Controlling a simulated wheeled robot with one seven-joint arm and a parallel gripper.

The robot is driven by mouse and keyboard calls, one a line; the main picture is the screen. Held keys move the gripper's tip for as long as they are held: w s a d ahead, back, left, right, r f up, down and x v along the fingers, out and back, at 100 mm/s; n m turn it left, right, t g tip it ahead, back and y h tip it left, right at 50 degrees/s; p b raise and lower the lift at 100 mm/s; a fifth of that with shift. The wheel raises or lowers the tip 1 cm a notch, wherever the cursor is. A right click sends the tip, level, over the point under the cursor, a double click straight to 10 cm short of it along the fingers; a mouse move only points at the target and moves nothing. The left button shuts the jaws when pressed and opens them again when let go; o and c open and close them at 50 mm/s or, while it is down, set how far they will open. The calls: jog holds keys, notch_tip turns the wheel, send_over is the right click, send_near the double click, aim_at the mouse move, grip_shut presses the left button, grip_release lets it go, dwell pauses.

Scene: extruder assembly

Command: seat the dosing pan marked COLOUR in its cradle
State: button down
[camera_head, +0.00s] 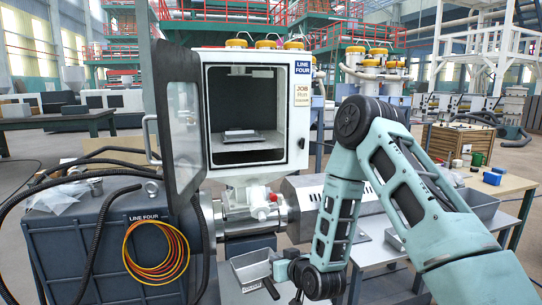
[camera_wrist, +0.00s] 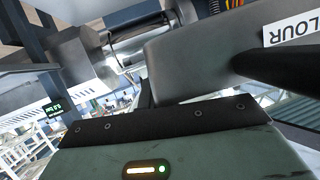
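A grey metal pan (camera_head: 249,271) is low in the middle of the head view, just left of my gripper (camera_head: 284,291). In the wrist view a grey pan wall (camera_wrist: 195,55) fills the upper right, very close, with a white label (camera_wrist: 292,30) reading "LOUR" upside down, its start cut off. One dark finger crosses in front of that wall. The other finger's contact is hidden, so I cannot tell whether the wall is gripped. The white cabinet (camera_head: 209,100) stands open, with a flat metal piece (camera_head: 243,136) inside; I cannot tell whether that is the cradle.
The cabinet's glazed door (camera_head: 180,125) is swung open to the left. A metal cylinder (camera_head: 262,216) and grey housing (camera_head: 312,193) lie below and right. Another metal pan (camera_head: 481,204) is on the right table. An orange cable coil (camera_head: 156,252) hangs on the dark box.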

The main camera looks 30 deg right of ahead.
jog(key=w+d+r+h+p, duration=0.1)
jog(key=w+d+r+p, duration=0.1)
jog(key=r, duration=1)
jog(key=w+d+r+m+p, duration=0.1)
jog(key=w+r+p, duration=0.3)
jog(key=r, duration=0.8)
jog(key=w+d+r+m+h+p, duration=0.1)
jog(key=w+d+r+p, duration=0.2)
jog(key=r, duration=0.9)
jog(key=shift+w+d+r+h+p, duration=0.25)
jog(key=shift+w+d+p, duration=0.2)
jog(key=shift+w, duration=0.7)
jog(key=shift+w, duration=0.1)
